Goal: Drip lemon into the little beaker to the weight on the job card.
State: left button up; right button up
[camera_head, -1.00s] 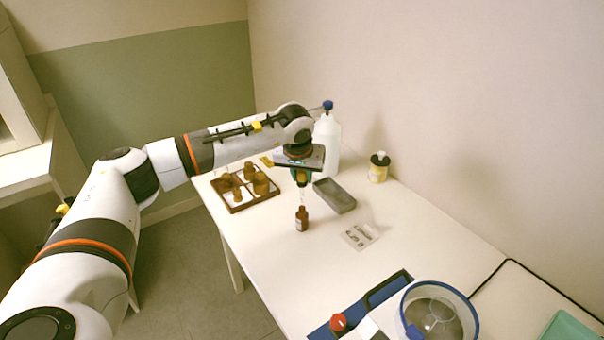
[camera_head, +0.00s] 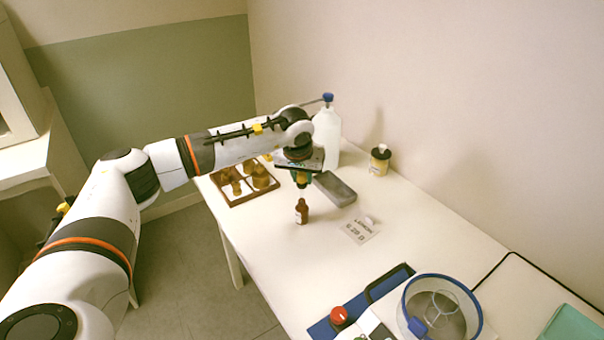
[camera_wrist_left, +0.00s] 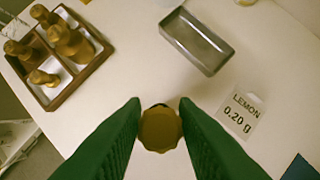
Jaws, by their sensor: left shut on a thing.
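My left gripper (camera_head: 302,178) is shut on a yellow-brown faceted cap (camera_wrist_left: 160,130), seen end-on between the green fingers in the wrist view. In the head view it is above a small brown bottle (camera_head: 302,212) standing upright on the table, with a short gap between them. I cannot make out whether a dropper tube spans that gap. The job card (camera_head: 360,230) lies to the right of the bottle; in the wrist view it reads LEMON 0.20 g (camera_wrist_left: 239,113). My right gripper is out of view.
A wooden rack (camera_head: 238,204) of brown bottles stands left. A grey tray (camera_head: 335,189), a white bottle (camera_head: 327,135) and a yellow-labelled jar (camera_head: 380,160) are behind. A blue-rimmed round glass vessel (camera_head: 440,310) and red knob (camera_head: 338,315) are in front. A teal tray (camera_head: 572,325) sits right.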

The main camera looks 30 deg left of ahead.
pick_arm(q)
jog(key=shift+f+b, duration=1.5)
jog(key=shift+f, duration=1)
jog(key=o, duration=0.3)
dwell(0.5)
jog(key=shift+r, duration=0.1)
notch_tip(320, 180, up, 9)
jog(key=p, duration=0.6)
jog(key=shift+f, duration=0.2)
